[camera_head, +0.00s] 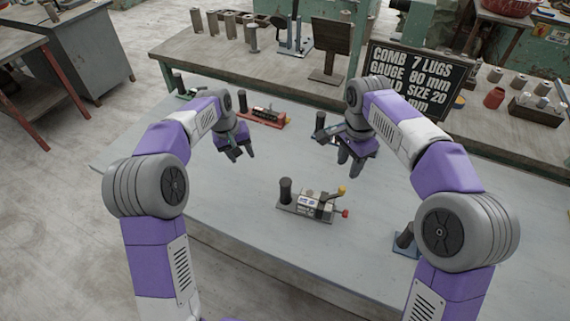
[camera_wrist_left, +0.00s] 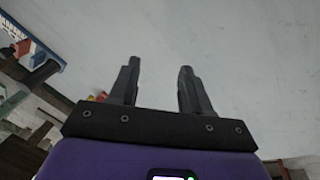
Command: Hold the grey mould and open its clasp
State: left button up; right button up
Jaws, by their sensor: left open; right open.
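The grey mould (camera_head: 308,203) sits on the table near its front middle. It has a dark upright post at its left end, and a yellow knob and a red knob at its right end. I cannot make out the clasp's state at this size. My left gripper (camera_head: 238,155) is open and empty above the table, behind and to the left of the mould. My right gripper (camera_head: 349,164) is open and empty, behind and to the right of the mould. In the left wrist view the left gripper's two fingers (camera_wrist_left: 158,82) stand apart with bare tabletop between them.
A red mould (camera_head: 265,117) lies behind my left gripper. A blue one (camera_head: 322,128) is partly hidden by my right arm, another blue one (camera_head: 405,240) by the right elbow. A green one (camera_head: 190,94) stands far left. A black sign (camera_head: 415,80) stands behind. The table around the grey mould is clear.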

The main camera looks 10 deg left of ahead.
aim_at(286, 191)
pick_arm(q)
jog(key=s+d+r+m, duration=0.1)
jog(key=s+d+m, duration=0.1)
jog(key=d+m, duration=0.1)
jog(key=s+d+r+m+g+y, duration=0.1)
jog(key=d+m, duration=0.2)
jog(key=d, duration=0.3)
jog(key=s+d+r+m+g, duration=0.1)
jog(key=s+d+m, duration=0.1)
jog(key=d, duration=0.3)
jog(key=shift+s+r+m+y, duration=0.25)
jog(key=shift+s+m+y, duration=0.05)
jog(key=shift+m, duration=0.1)
jog(key=shift+s+d, duration=0.15)
jog(key=shift+d, duration=0.1)
notch_tip(286, 191, down, 12)
jog(key=shift+r, duration=0.1)
jog(key=shift+c, duration=0.5)
grip_shut()
pick_arm(e)
jog(key=shift+o, duration=0.5)
